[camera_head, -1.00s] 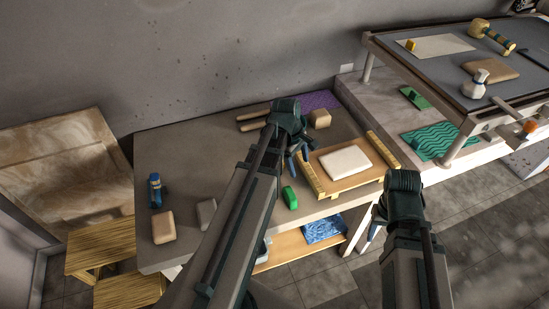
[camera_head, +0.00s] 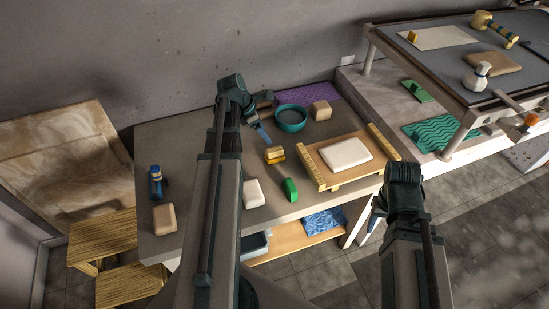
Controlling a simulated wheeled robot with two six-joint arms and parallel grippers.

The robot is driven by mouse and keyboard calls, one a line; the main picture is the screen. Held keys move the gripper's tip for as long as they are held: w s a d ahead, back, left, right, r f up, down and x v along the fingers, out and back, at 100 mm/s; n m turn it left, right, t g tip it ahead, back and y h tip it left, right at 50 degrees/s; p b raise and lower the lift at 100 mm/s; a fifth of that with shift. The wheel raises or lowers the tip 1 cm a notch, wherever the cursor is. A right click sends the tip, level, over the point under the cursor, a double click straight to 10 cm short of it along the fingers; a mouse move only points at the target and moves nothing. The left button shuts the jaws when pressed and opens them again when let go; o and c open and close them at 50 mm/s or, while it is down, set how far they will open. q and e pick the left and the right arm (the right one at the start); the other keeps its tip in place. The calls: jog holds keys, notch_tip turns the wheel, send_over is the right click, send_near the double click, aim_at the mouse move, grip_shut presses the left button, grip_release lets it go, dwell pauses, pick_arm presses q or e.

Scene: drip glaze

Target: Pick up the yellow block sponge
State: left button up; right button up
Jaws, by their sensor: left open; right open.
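The yellow block sponge (camera_head: 275,153) sits on the grey worktable, left of the wooden board with slats. It looks like a small yellow block with a darker lower part. My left gripper (camera_head: 263,132) is above the table, up and left of the sponge and apart from it. It is open and holds nothing that I can see; its jaws are partly hidden by the wrist. My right gripper (camera_head: 373,224) is low at the table's front right, far from the sponge, mostly hidden behind its own wrist; it is open.
A teal bowl (camera_head: 291,118) and tan block (camera_head: 320,110) stand behind the sponge. A green object (camera_head: 290,189) and pale block (camera_head: 254,193) lie in front. The wooden board (camera_head: 318,165) bearing a white slab (camera_head: 345,153) is to the right. The table's left middle is clear.

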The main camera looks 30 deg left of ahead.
aim_at(274, 149)
pick_arm(q)
jog(key=b+x, duration=0.4)
jog(key=x, duration=0.2)
jog(key=shift+f+b, duration=0.15)
jog(key=shift+b, duration=0.2)
jog(key=shift+d, duration=0.1)
jog(key=b+x, duration=0.5)
jog(key=shift+s+f, duration=0.15)
jog(key=shift+s, duration=0.15)
jog(key=shift+d, duration=0.1)
grip_shut()
